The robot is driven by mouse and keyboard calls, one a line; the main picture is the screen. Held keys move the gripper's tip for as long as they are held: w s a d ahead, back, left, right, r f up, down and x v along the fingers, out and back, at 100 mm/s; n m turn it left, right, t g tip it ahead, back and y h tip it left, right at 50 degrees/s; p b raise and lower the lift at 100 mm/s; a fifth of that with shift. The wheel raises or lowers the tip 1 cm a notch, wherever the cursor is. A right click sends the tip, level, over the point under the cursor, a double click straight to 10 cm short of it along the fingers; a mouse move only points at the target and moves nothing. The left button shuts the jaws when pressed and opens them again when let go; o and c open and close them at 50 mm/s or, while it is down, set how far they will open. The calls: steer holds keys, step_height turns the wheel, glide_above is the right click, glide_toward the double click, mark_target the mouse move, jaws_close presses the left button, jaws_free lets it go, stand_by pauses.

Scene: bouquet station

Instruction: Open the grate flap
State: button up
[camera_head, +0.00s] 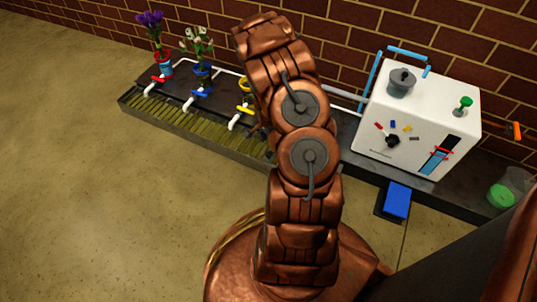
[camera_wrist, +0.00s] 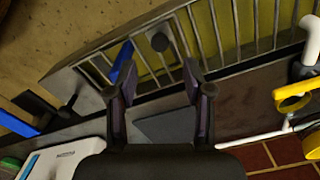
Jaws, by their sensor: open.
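The grate (camera_head: 185,118) runs along the front of the dark bench in the head view, and my arm hides its right end. In the wrist view the grate's bars (camera_wrist: 196,36) cross the top, over a yellow-green bottom. I cannot make out the flap's edges.
A white machine (camera_head: 418,120) with a grey knob stands right of my arm, a blue pedal (camera_head: 397,201) before it. Taps with white pipes and two flower vases stand left. A yellow tap handle (camera_wrist: 293,98) is right of my gripper in the wrist view. A brick wall is behind.

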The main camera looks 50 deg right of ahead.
mark_target(269, 154)
step_height(269, 154, down, 7)
steer(key=b, duration=0.3)
steer(key=shift+f, duration=0.1)
jaws_close()
stand_by(0.4)
